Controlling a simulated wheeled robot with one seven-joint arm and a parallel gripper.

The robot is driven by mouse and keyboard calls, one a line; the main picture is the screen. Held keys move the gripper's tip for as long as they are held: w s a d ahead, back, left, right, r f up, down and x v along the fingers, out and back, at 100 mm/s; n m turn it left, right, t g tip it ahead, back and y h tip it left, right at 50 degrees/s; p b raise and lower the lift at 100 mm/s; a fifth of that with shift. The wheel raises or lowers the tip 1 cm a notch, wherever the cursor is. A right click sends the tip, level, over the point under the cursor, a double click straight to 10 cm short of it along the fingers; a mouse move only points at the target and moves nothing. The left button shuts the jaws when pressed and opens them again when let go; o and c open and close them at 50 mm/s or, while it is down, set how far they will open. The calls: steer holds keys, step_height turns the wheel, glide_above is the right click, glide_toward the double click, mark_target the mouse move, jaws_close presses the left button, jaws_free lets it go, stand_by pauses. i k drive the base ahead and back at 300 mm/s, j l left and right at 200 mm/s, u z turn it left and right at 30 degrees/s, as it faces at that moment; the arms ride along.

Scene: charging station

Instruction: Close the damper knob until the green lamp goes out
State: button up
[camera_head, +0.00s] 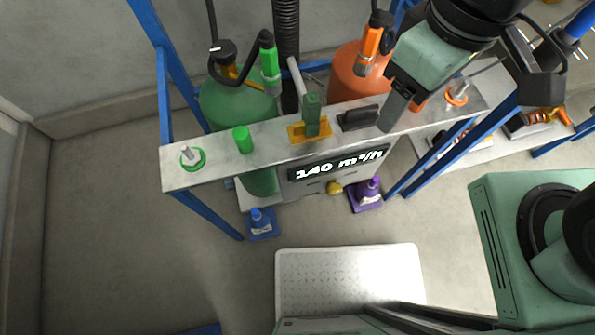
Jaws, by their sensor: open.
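The grey panel (222,160) carries a display (340,163) reading 140 m³/h. Behind the display stand a dark green upright handle (312,113) on a yellow base and a black raised knob or grip (358,118). I cannot tell for certain which is the damper knob. A bright green cylinder (242,139) on the panel's left looks like the green lamp; whether it is lit is unclear. My gripper (391,112) points down just right of the black grip, above the panel. It is open, though its finger gap is hard to see. It hides part of the panel.
Green (235,102) and orange (357,72) tanks stand behind the panel, with hoses and green (269,63) and orange (368,50) nozzles. Blue frame posts flank it. The floor at left is clear.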

mark_target(333, 188)
steer(key=u, duration=0.45)
steer(key=k+l, duration=0.1)
steer(key=k, duration=1.75)
